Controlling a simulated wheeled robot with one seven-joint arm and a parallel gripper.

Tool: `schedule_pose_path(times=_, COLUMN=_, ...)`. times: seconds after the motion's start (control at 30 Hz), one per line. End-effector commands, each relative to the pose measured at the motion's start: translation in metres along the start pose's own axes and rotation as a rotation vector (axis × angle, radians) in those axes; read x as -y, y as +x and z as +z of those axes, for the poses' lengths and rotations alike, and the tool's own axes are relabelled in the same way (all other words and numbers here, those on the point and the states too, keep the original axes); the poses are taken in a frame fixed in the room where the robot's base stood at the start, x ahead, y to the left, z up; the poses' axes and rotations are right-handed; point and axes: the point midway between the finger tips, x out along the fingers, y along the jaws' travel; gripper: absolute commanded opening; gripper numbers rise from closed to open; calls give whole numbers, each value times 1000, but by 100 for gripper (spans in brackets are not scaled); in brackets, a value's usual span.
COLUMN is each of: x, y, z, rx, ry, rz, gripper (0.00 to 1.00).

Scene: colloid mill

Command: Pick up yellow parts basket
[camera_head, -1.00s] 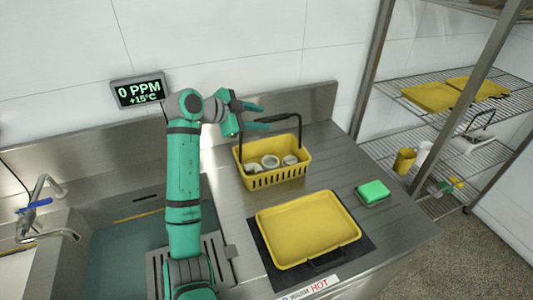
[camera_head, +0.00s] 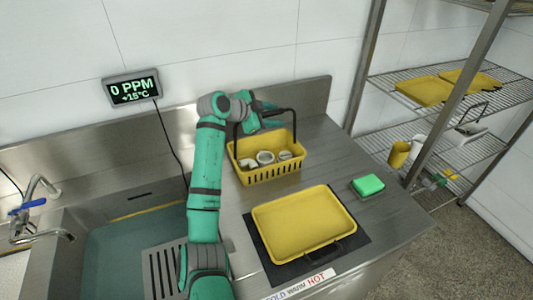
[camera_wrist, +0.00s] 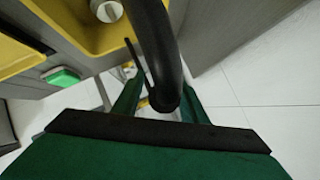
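The yellow parts basket (camera_head: 270,174) stands on the steel counter near the back wall, with several pale round parts inside. Its black handle (camera_head: 294,125) is raised in an arch above it. My gripper (camera_head: 270,110) is at the top of this handle, above the basket. In the wrist view, the dark handle bar (camera_wrist: 152,40) runs between the two green fingers of my gripper (camera_wrist: 160,103). The fingers stand apart and I see no firm closing on the bar. Part of the yellow basket (camera_wrist: 98,33) shows at the top left there.
A yellow tray (camera_head: 303,222) lies on a dark plate in front of the basket. A green block (camera_head: 367,185) sits to the right. A sink (camera_head: 125,240) is at the left. A wire shelf rack (camera_head: 440,110) with yellow trays stands at the right.

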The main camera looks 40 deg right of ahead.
Motion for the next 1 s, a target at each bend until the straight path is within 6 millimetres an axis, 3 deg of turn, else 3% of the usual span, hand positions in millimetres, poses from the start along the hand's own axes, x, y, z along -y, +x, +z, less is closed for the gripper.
schedule_pose_path(times=0.17, x=0, y=0, z=0, rx=0, ry=0, rz=0, gripper=37)
schedule_pose_path(times=0.3, x=-1, y=2, z=-2, rx=-2, ry=2, rz=3, gripper=3)
schedule_pose_path(times=0.33, x=-1, y=3, z=-3, rx=-2, ry=2, rz=3, gripper=0)
schedule_pose_path(times=0.73, x=2, y=-2, z=-3, rx=-2, ry=3, rz=-2, gripper=0)
schedule_pose_path(times=1.0, x=13, y=-12, z=-18, rx=-3, ry=5, rz=-3, gripper=0)
